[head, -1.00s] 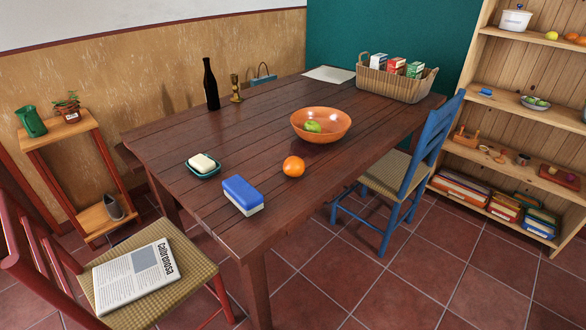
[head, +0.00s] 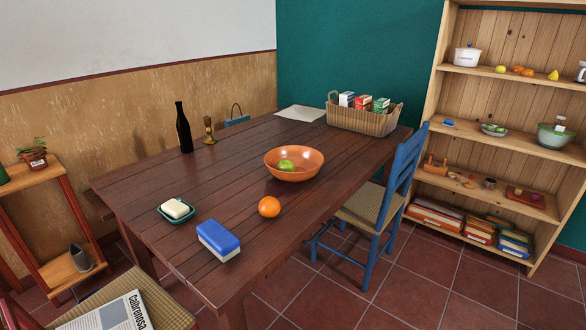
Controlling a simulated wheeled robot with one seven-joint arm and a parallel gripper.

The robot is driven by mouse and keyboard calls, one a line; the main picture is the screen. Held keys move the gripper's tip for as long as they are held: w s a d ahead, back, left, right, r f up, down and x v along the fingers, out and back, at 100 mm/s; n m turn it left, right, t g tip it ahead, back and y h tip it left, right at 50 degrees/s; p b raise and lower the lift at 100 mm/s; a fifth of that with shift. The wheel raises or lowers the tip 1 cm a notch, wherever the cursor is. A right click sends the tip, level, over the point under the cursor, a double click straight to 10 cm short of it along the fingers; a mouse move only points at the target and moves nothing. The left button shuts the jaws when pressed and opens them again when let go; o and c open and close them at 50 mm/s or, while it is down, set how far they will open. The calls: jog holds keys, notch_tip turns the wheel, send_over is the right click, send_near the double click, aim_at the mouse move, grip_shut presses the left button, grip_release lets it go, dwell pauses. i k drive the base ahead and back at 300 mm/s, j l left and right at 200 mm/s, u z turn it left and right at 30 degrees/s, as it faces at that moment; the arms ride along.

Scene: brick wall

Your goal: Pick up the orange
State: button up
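The orange (head: 269,207) is a round, bright orange fruit lying on the dark wooden table (head: 150,215), near its front right edge. It sits in front of an orange bowl (head: 294,174) that holds a green apple (head: 286,165), and to the right of a blue and white sponge (head: 218,240). The orange is in full view and stands apart from these things. My gripper is not in view.
A soap dish (head: 176,212), dark bottle (head: 183,128), brass candlestick (head: 209,131) and basket of cartons (head: 364,121) stand on the table. A blue chair (head: 402,172) is at its right side. A shelf unit (head: 430,95) stands behind. Tiled floor at front right is open.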

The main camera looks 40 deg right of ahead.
aim_at(269, 206)
jog(key=l+u, duration=0.1)
jog(key=u, duration=0.5)
jog(key=i+l+u, duration=0.25)
jog(key=l, duration=0.15)
jog(key=l+u, duration=0.25)
jog(key=l, duration=0.15)
jog(key=l+u, duration=0.2)
jog(key=l, duration=0.25)
jog(key=i+l+u, duration=0.1)
jog(key=l, duration=0.95)
